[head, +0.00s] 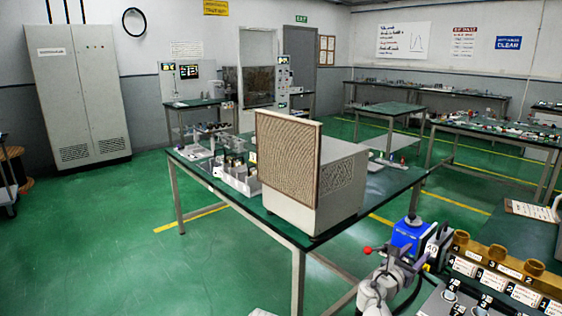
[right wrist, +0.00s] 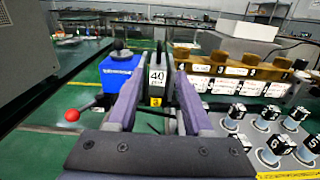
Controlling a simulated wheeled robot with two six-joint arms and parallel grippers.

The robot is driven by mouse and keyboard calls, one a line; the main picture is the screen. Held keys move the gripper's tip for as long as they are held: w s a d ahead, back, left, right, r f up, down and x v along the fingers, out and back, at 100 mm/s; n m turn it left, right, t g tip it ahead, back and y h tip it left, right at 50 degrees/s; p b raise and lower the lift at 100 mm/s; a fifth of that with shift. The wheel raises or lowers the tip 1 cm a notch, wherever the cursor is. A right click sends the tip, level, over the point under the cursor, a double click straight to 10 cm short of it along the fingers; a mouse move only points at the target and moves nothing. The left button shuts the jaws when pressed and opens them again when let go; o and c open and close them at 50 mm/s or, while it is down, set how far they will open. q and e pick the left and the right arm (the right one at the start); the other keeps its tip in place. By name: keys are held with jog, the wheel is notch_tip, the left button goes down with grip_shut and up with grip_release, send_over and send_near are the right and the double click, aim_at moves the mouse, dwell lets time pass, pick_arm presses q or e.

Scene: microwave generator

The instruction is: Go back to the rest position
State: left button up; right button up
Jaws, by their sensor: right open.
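My right gripper (head: 408,264) is low at the right of the head view, in front of a blue box. In the right wrist view its two purple-grey fingers (right wrist: 160,78) stand apart with nothing held between them. Beyond the fingertips is a dark part with a white "40" label (right wrist: 157,77). The blue box (right wrist: 118,72) is just left of the fingers; it also shows in the head view (head: 406,236). My left gripper is not in view.
A large beige cabinet with a mesh front (head: 288,160) stands on the green-topped table (head: 270,222). A wooden rack with numbered labels (right wrist: 236,72) and several round knobs (right wrist: 270,150) lie right of the gripper. A red ball knob (right wrist: 72,115) is at left. Green floor at left is clear.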

jog(key=s+a+f+m+g+y, duration=0.5)
jog(key=s+a+f+m, duration=0.3)
jog(key=a+f+m, duration=0.4)
jog(key=s+a+f+m+g+y, duration=0.3)
jog(key=s+a+f+m, duration=0.2)
jog(key=s+a, duration=0.3)
jog(key=s+a+f+m+g+y, duration=0.4)
jog(key=s+a+f+m, duration=0.15)
jog(key=a, duration=0.45)
pick_arm(q)
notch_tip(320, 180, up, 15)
jog(key=p, duration=1.5)
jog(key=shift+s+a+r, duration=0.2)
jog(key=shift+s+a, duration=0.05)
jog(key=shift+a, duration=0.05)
pick_arm(e)
notch_tip(320, 180, up, 16)
jog(key=s+a, duration=0.1)
jog(key=shift+s+a, duration=0.15)
jog(key=shift+a, duration=0.25)
